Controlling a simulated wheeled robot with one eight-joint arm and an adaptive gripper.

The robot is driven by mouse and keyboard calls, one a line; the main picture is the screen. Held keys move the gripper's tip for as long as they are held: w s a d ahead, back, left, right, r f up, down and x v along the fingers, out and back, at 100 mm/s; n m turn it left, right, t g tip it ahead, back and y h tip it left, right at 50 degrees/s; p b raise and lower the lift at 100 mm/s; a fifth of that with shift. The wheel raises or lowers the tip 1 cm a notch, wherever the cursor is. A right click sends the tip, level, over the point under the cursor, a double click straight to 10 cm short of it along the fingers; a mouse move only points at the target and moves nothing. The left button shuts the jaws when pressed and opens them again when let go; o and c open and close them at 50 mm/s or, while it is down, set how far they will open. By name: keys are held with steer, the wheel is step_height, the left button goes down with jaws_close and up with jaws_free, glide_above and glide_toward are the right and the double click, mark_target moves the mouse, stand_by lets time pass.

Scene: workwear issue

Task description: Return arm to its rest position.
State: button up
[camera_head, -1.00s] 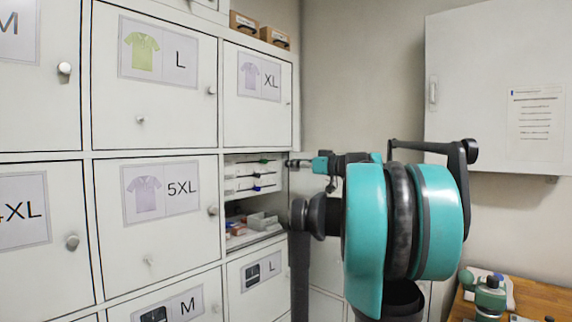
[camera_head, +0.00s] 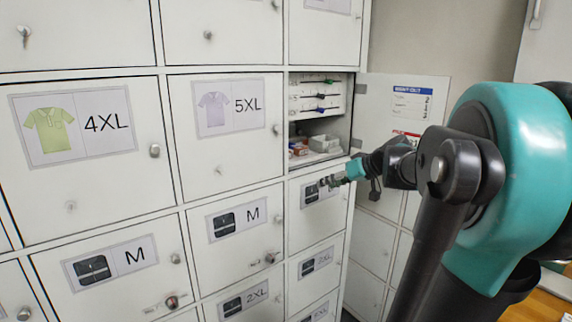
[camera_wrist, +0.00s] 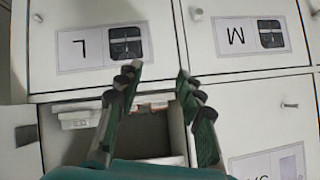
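My arm (camera_head: 450,160) reaches in from the right of the head view, with a teal shell and dark links. My gripper (camera_head: 326,183) is just below the open locker compartment (camera_head: 352,132), in front of the small door with a dark garment label. In the wrist view my gripper (camera_wrist: 158,76) has its two green-backed fingers spread apart, with nothing between them. The wrist picture is upside down, and the open compartment shows there behind the fingers. I cannot tell whether the fingertips touch the door.
The open compartment holds small drawers (camera_head: 318,98) and, below them, several small boxes (camera_head: 322,145). Its open door (camera_head: 386,120) stands to the right, close to my arm. Closed locker doors such as 5XL (camera_head: 225,140) and 4XL (camera_head: 90,160) fill the left. A wooden surface (camera_head: 545,308) is at lower right.

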steer(key=s+d+f+m+g+h, duration=0.2)
steer(key=s+f+h, duration=0.1)
steer(key=s+f, duration=0.8)
steer(key=s+d+f+m+g+h, duration=0.1)
steer(key=s+f+h, duration=0.3)
steer(key=s+f, duration=0.7)
step_height(320, 180, down, 5)
steer(key=shift+s+d+r+m+g+h, duration=0.1)
steer(key=shift+s+d+m+g+h, duration=0.25)
steer(key=shift+d+m, duration=0.5)
steer(key=shift+a, duration=0.1)
